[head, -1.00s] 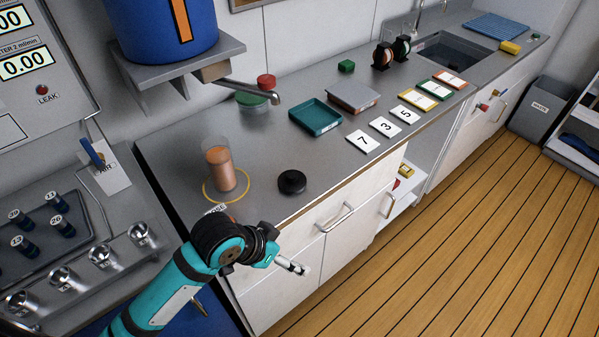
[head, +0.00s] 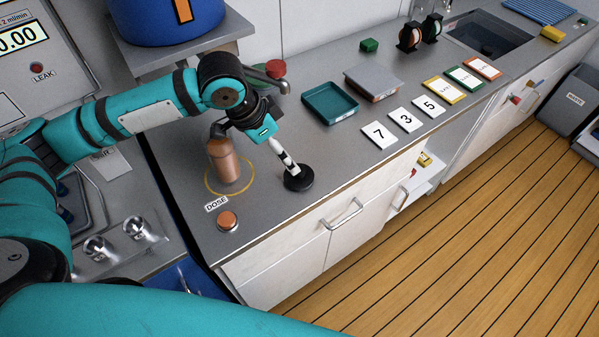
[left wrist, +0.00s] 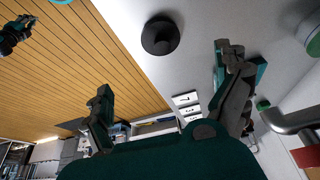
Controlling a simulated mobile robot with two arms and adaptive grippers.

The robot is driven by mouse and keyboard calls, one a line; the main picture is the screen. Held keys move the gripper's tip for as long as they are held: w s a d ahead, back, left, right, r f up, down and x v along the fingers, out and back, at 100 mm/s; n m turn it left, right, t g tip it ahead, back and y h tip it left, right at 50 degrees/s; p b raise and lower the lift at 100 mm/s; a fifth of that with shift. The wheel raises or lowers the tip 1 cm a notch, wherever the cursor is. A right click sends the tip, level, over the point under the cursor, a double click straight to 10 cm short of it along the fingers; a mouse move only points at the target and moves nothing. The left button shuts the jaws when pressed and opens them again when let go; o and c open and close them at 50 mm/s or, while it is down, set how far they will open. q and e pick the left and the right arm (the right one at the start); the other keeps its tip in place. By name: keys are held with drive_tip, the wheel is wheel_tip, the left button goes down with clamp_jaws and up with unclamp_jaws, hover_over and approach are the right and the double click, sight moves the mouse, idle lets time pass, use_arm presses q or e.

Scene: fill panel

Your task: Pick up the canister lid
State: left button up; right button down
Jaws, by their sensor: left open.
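The canister lid, a round black disc with a raised knob (head: 298,180), lies on the grey counter; it also shows in the left wrist view (left wrist: 160,36). My left gripper (head: 289,160) is above the lid, its fingers overlapping it in the head view. In the left wrist view the gripper (left wrist: 168,82) is open and empty, with the lid ahead of the fingertips, apart from them. The copper-coloured canister (head: 224,162) stands inside a yellow ring, left of the lid. A teal and black part of mine, seemingly my right gripper (left wrist: 14,36), shows small at upper left; its jaws are unclear.
An orange DOSE button (head: 228,220) is near the counter's front edge. A teal tray (head: 330,104) and number cards (head: 380,135) lie to the right. A tap (head: 268,78) reaches out behind my left wrist. Counter around the lid's right side is clear.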

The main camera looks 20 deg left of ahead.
use_arm(q)
hover_over(293, 179)
wheel_tip(293, 179, down, 6)
drive_tip(key=shift+s+a+f+p, duration=0.1)
drive_tip(key=shift+s+f+p, duration=0.05)
drive_tip(key=shift+p, duration=0.25)
drive_tip(key=shift+f, duration=0.5)
drive_tip(key=p+x, duration=0.1)
drive_tip(key=x, duration=0.3)
drive_tip(key=shift+w+f, duration=0.15)
drive_tip(key=shift+w, duration=0.05)
drive_tip(key=shift+w+f, duration=0.15)
drive_tip(key=shift+f, duration=0.3)
drive_tip(key=c, duration=1.3)
use_arm(e)
drive_tip(key=shift+w+a+r, duration=0.1)
drive_tip(key=shift+w+r, duration=0.05)
drive_tip(key=shift+r, duration=0.45)
drive_tip(key=shift+w+r, duration=0.1)
drive_tip(key=shift+r, duration=0.45)
